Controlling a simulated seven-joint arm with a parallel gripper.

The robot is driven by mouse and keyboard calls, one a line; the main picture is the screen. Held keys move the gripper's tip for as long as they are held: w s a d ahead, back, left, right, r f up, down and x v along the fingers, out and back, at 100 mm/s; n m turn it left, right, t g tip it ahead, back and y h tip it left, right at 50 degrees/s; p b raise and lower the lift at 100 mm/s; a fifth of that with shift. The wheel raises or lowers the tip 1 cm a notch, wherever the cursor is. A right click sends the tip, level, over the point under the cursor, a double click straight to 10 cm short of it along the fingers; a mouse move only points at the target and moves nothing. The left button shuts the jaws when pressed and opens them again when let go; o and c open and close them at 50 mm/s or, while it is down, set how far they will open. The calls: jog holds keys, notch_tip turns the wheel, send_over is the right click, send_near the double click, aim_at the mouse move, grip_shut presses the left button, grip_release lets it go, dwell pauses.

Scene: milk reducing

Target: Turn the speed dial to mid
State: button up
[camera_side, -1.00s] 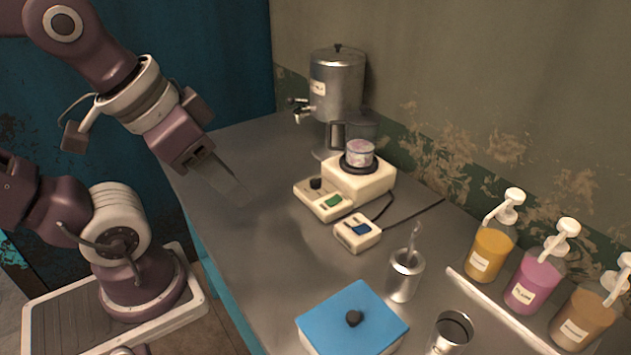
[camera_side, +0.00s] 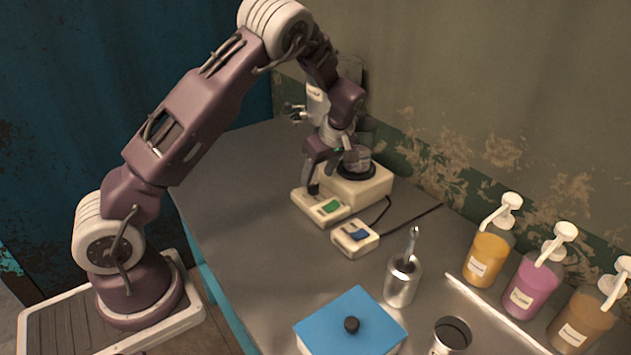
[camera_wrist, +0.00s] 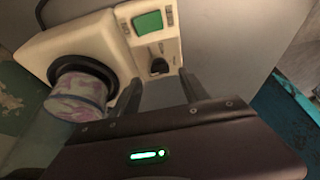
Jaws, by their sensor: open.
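The cream stirrer machine (camera_side: 368,188) stands on the grey table with a low control panel at its front. In the wrist view its panel carries a black speed dial (camera_wrist: 157,66) beside a green switch (camera_wrist: 148,22). My gripper (camera_side: 313,188) points down over the dial end of the panel, and hides the dial in the side view. In the wrist view my gripper (camera_wrist: 160,84) is open, with one finger on each side of the dial's position. I cannot tell whether the fingers touch it. The dial's setting is too small to read.
A cup with pink-white contents (camera_wrist: 80,97) sits on the machine's black plate, close to my gripper. A small box with a blue switch (camera_side: 355,237), a metal cup with a spoon (camera_side: 402,282) and a blue-lidded box (camera_side: 350,318) stand nearer the front. Pump bottles (camera_side: 490,255) line the right.

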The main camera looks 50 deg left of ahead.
aim_at(314, 185)
jog(key=x, duration=0.4)
jog(key=shift+d, duration=0.1)
jog(key=shift+r, duration=0.1)
grip_shut()
